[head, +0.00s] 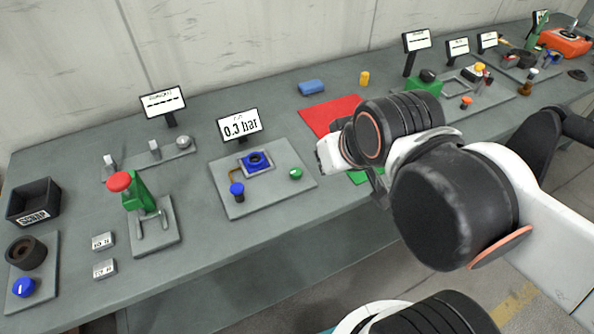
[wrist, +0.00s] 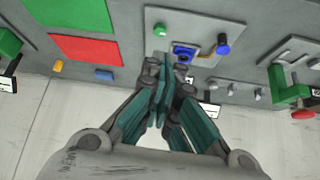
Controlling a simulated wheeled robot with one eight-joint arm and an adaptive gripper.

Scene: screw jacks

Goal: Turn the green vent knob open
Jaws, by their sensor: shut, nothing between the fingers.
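The green vent knob (head: 295,173) is a small round knob on the right of a grey plate (head: 230,202). It has a small white mark on top. It also shows in the wrist view (wrist: 159,29), beyond my fingertips and apart from them. The plate also carries a blue square fitting (head: 256,161) and a blue knob (head: 237,190). A sign behind it reads 0.3 bar (head: 240,125). My gripper (wrist: 168,68) is shut and empty, its teal-padded fingers together. In the head view, my wrist hides most of the gripper, to the right of the plate.
A red mat (head: 325,115) and a partly hidden green mat (head: 357,177) lie right of the plate. A green jack with a red knob (head: 119,182) stands to the left. A blue block (head: 312,87) and a yellow cylinder (head: 364,78) sit near the wall.

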